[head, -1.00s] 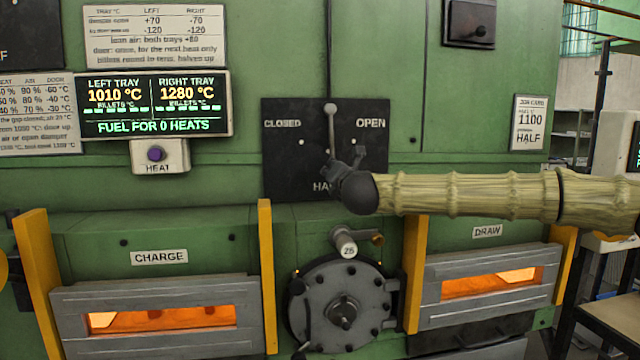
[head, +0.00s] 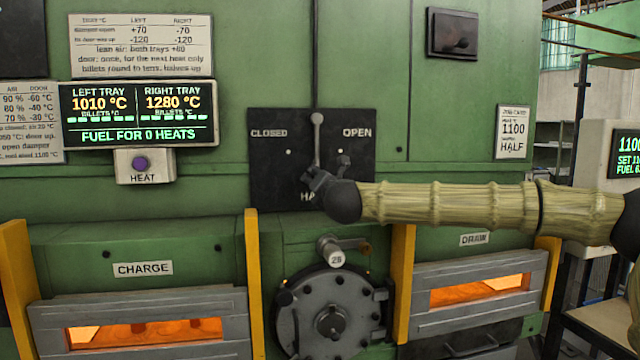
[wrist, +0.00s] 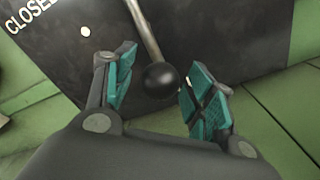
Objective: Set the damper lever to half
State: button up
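The damper lever (head: 317,140) is a grey rod on a black plate (head: 270,180) marked CLOSED at left, OPEN at right and a partly hidden word starting "HA" at the bottom. In the head view it hangs almost straight down from its round upper end. Its lower end is hidden by my gripper (head: 325,177). In the wrist view the lever's black ball knob (wrist: 160,80) sits between the teal pads of my gripper (wrist: 163,92). The fingers are spread, with a gap visible between the knob and the right pad. A job card (head: 513,131) reads 1100 and HALF.
A display (head: 139,114) shows left tray 1010 °C, right tray 1280 °C and fuel for 0 heats. The HEAT button (head: 141,164) is below it. A round hatch (head: 333,312) and glowing CHARGE (head: 150,330) and DRAW (head: 480,290) doors lie below the plate.

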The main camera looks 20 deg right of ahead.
jog(key=s, duration=1.2)
jog(key=shift+a, duration=0.45)
